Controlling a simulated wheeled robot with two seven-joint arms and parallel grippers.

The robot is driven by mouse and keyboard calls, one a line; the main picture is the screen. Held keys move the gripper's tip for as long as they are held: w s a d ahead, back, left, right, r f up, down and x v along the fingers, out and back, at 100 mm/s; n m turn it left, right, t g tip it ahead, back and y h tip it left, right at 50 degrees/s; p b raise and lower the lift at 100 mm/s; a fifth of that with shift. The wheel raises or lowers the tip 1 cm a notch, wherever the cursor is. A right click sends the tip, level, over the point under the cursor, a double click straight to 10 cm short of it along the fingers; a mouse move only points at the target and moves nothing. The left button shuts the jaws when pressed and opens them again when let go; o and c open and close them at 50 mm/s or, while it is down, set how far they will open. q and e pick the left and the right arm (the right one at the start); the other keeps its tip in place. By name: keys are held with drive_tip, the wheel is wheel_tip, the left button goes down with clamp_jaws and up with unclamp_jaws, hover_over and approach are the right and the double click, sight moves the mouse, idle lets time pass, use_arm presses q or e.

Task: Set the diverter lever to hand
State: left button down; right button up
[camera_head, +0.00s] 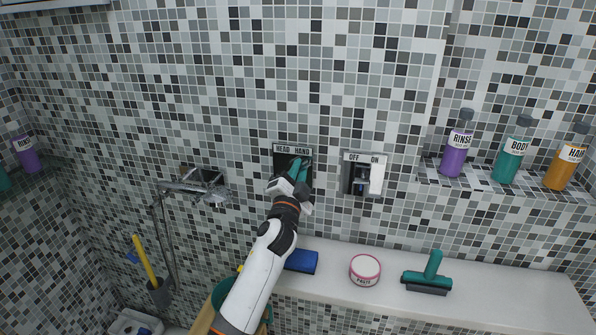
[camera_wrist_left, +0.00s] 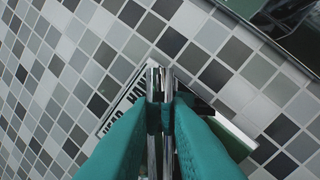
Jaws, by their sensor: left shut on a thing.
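The diverter plate (camera_head: 279,162), black with a white "HEAD HAND" label, is on the tiled wall near the middle of the head view. Its label (camera_wrist_left: 123,102) also shows in the left wrist view, tilted and partly covered by the fingers. My left gripper (camera_head: 298,171), with teal fingers, is at this plate and shut on the chrome diverter lever (camera_wrist_left: 153,85). The fingers hide most of the lever in the head view, so its exact setting is hard to tell. The gripper is over the middle to right part of the plate. My right gripper is not in view.
An "OFF ON" switch panel (camera_head: 361,176) is close on the right. A shower fitting (camera_head: 196,186) sticks out on the left. On the ledge (camera_head: 480,300) below are a blue sponge (camera_head: 301,261), a round tub (camera_head: 365,268) and a teal squeegee (camera_head: 431,272). Bottles stand on a niche shelf at right.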

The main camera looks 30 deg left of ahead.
use_arm(q)
drive_tip(key=shift+r, duration=0.1)
drive_tip(key=c, duration=1.5)
unclamp_jaws()
drive_tip(key=shift+o, duration=0.7)
drive_tip(key=shift+w, duration=0.2)
drive_tip(key=shift+s+f, duration=0.15)
drive_tip(key=shift+f, duration=0.05)
drive_tip(key=b+v, duration=0.2)
drive_tip(key=v, duration=0.9)
drive_tip(key=shift+s+f, duration=0.15)
drive_tip(key=shift+s, duration=0.1)
drive_tip(key=shift+d+f, duration=0.1)
